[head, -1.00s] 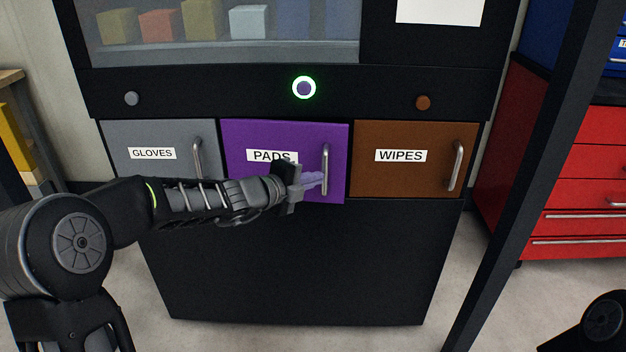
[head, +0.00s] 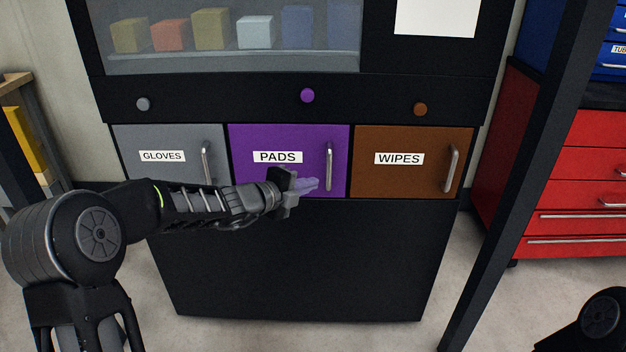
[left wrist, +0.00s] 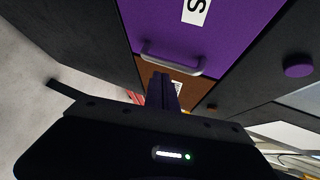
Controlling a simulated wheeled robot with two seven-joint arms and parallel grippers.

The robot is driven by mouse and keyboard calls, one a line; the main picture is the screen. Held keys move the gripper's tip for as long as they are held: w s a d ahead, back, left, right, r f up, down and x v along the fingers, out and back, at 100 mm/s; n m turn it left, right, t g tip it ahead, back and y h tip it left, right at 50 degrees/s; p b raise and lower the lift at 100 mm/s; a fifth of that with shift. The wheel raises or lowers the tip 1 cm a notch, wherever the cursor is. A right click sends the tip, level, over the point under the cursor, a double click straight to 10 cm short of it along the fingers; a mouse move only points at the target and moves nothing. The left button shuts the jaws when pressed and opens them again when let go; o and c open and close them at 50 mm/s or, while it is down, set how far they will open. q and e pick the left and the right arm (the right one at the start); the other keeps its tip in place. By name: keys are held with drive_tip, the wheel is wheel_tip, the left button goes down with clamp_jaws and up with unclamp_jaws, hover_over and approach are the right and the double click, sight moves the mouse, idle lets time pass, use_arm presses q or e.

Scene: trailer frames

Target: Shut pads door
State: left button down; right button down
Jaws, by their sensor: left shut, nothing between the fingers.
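The purple pads door (head: 313,150) sits in the middle of the row and looks flush with the doors beside it. It has a PADS label (head: 278,157) and an upright metal handle (head: 329,166) near its right edge. The door also shows in the left wrist view (left wrist: 155,22), with its handle (left wrist: 172,62) close beyond the fingers. My left gripper (head: 316,184) is shut and empty, in front of the door's lower part, left of the handle. Whether its fingertips touch the door is unclear. My right gripper is out of view.
The grey gloves door (head: 182,135) is on the left and the brown wipes door (head: 400,180) on the right; both look shut. A purple button (head: 307,95) is above the pads door, unlit. A dark post (head: 520,170) and red drawers (head: 585,190) stand to the right.

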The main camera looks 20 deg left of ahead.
use_arm(q)
drive_tip(key=d+p+v, duration=0.1)
drive_tip(key=v, duration=0.8)
drive_tip(key=shift+s, duration=0.25)
drive_tip(key=shift+a+r, duration=0.1)
